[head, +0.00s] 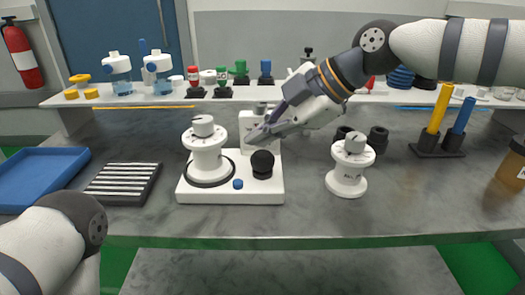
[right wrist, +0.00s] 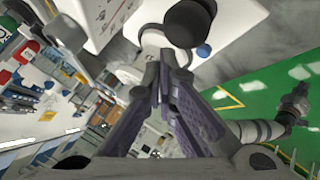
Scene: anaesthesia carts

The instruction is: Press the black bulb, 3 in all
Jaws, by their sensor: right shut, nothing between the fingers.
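The black bulb (head: 262,165) stands on the front right of a white base unit (head: 230,196) in the head view. It also shows at the top of the right wrist view (right wrist: 191,22). My right gripper (head: 252,139) is shut and empty, its fingertips above and slightly left of the bulb in the head view. In the right wrist view its fingertips (right wrist: 165,62) sit just below the bulb in the picture; I see no clear contact. Of my left arm, a part shows at the lower left of the head view; a small dark end, likely my left gripper (right wrist: 296,100), shows in the right wrist view.
A blue button (head: 238,184) and a white dial canister (head: 206,150) share the base. Another white canister (head: 347,167) stands right. A slotted black tray (head: 121,181) and blue tray (head: 42,177) lie left. A shelf (head: 150,99) with several bottles runs behind.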

